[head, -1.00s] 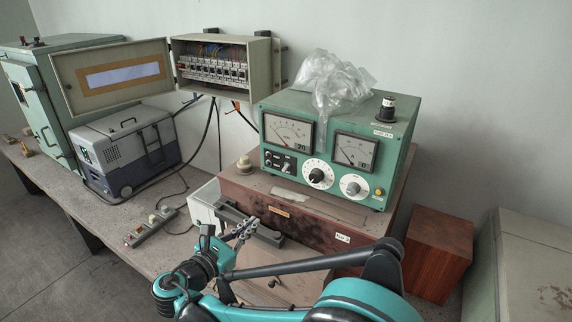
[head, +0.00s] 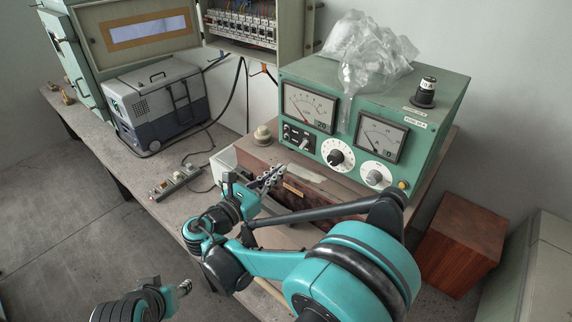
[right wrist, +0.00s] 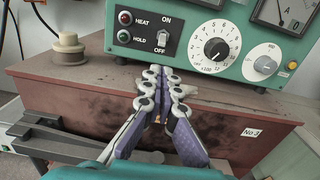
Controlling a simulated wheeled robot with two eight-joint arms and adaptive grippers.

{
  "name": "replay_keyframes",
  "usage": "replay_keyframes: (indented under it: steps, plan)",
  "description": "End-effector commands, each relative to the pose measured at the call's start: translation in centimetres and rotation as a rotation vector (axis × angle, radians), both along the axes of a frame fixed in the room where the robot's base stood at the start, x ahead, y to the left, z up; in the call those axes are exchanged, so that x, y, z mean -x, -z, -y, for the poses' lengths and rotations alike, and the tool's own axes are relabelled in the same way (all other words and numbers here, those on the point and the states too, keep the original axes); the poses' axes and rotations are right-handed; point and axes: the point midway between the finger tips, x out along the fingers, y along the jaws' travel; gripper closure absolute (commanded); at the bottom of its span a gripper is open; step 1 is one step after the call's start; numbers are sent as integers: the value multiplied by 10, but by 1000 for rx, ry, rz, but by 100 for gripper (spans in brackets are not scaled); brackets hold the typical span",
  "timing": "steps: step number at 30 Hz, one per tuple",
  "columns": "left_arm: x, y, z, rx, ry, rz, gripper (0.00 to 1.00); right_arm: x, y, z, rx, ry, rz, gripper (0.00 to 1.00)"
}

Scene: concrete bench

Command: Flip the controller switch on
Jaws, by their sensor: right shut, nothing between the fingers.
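The green controller (head: 365,105) stands on a reddish-brown box (head: 330,182), with two meters and two dials on its front. Its small switch (right wrist: 162,40), between ON and OFF labels, is at the panel's left, beside the HEAT and HOLD lamps; I cannot tell its position surely. It is tiny in the head view (head: 303,143). My right gripper (head: 278,174) is shut and empty, in front of the panel and apart from it. In the right wrist view its fingertips (right wrist: 164,76) appear just below the switch. My left gripper (head: 185,287) is low at left, too small to read.
Clear plastic wrap (head: 368,50) and a black knob post (head: 425,92) sit on the controller. A beige round knob (right wrist: 68,43) stands left of it. A grey-blue case (head: 158,105), an open breaker box (head: 255,28) and a brown wooden block (head: 460,243) are nearby.

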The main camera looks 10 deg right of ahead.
Motion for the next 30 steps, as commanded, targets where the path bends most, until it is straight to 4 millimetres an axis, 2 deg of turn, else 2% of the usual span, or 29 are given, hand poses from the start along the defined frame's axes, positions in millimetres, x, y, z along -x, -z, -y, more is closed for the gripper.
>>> replay_keyframes:
  steps: [6,13,19,30]
  plan:
    - [0,-6,0,0,0,0,53,-24,-2,33,0,5,0,100]
    - [0,-11,0,0,0,0,53,-46,-2,60,0,3,0,100]
    - [0,-12,0,0,0,0,53,-53,-1,69,0,1,0,100]
    - [0,-12,0,0,0,0,53,-54,-2,69,-2,0,-2,100]
